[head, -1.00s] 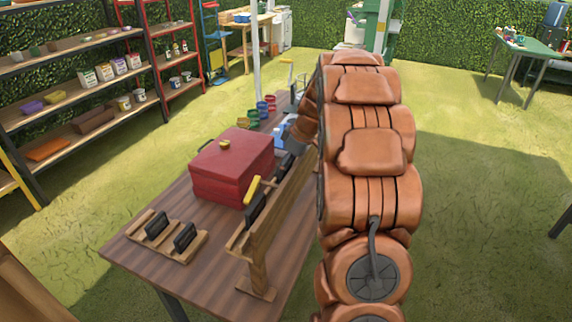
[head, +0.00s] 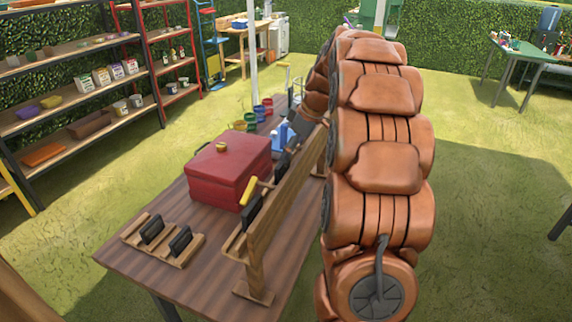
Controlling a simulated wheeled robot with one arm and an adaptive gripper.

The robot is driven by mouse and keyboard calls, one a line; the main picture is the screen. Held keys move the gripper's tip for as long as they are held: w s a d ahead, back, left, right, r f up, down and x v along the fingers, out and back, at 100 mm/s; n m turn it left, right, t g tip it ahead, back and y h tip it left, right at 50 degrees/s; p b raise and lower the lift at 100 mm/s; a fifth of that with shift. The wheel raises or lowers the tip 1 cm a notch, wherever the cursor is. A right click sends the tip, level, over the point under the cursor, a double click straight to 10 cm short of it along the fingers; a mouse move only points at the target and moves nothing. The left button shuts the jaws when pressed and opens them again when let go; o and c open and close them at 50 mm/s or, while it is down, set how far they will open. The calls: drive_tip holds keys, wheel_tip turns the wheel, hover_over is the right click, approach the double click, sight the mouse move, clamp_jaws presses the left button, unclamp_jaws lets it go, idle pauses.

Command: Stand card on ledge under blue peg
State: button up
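The wooden stand with a ledge (head: 292,192) runs along the right side of the table. A yellow peg (head: 249,190) sticks out near its near end, with a dark card (head: 251,214) standing on the ledge below it. Another dark shape, perhaps a card, is farther along near my gripper. Two more dark cards (head: 152,230) (head: 181,241) stand in a low wooden rack (head: 132,238) at the table's near left. My gripper (head: 295,138) is at the stand's far part, small and partly hidden by my arm; its fingers are unclear. I cannot make out a blue peg.
A red box with a yellow knob (head: 228,172) sits left of the stand. Blue bottles (head: 279,136) and several coloured cups (head: 251,119) are at the table's far end. The table's (head: 185,203) near middle is clear.

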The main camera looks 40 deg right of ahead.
drive_tip(key=shift+b+v, duration=0.65)
drive_tip(key=shift+v, duration=2)
